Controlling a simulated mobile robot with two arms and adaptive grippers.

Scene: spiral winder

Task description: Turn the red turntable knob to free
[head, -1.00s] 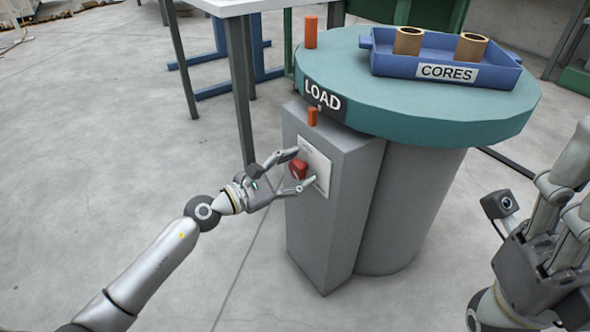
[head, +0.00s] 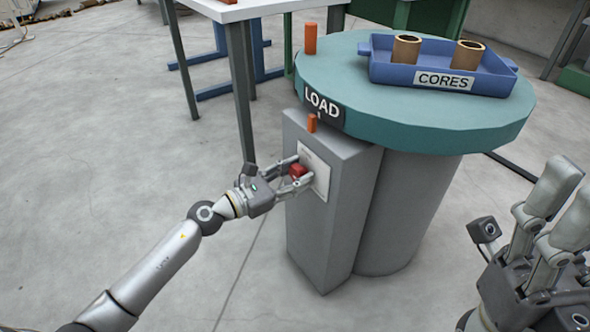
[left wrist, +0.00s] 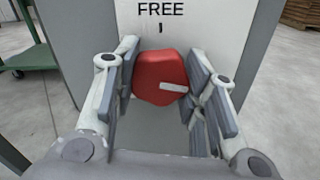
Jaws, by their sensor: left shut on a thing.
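The red knob (head: 298,170) sits on a white panel (head: 314,172) on the front of the grey post (head: 318,235). My left gripper (head: 302,171) is shut on the knob, one finger on each side. In the left wrist view, the red knob (left wrist: 158,78) shows between the fingers, with its white mark pointing right and slightly down. The word FREE (left wrist: 160,9) and a short tick are printed above the knob. Any other label is hidden or too small to read. My right gripper (head: 562,200) is at the lower right, away from the post; its opening is unclear.
The teal turntable (head: 420,122), with a LOAD label, overhangs beside the post. It carries a blue CORES tray (head: 382,73) with two brown cores and an orange peg (head: 310,40). The floor at left is clear.

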